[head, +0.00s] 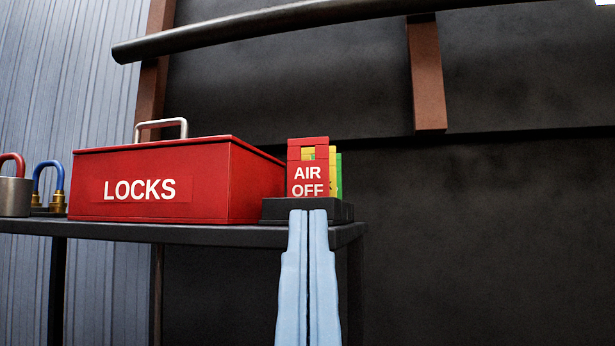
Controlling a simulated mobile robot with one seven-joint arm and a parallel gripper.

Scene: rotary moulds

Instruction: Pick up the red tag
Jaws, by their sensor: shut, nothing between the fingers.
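The red tag (308,176) stands upright in a black holder (343,212) near the right end of a dark shelf. It reads "AIR OFF" in white and has an opening near its top. A yellow tag (332,163) and a green tag (339,178) stand behind it, mostly hidden. My gripper (308,212) points up from the bottom of the head view, its two pale blue fingers together and empty. The fingertips appear just below the red tag, in front of the holder. I cannot tell how far they are from it in depth.
A red box marked "LOCKS" (207,187) with a metal handle stands on the shelf (180,233), left of the holder. Padlocks with a blue shackle (37,178) and a red shackle (18,160) are at the far left. The space right of the shelf looks clear.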

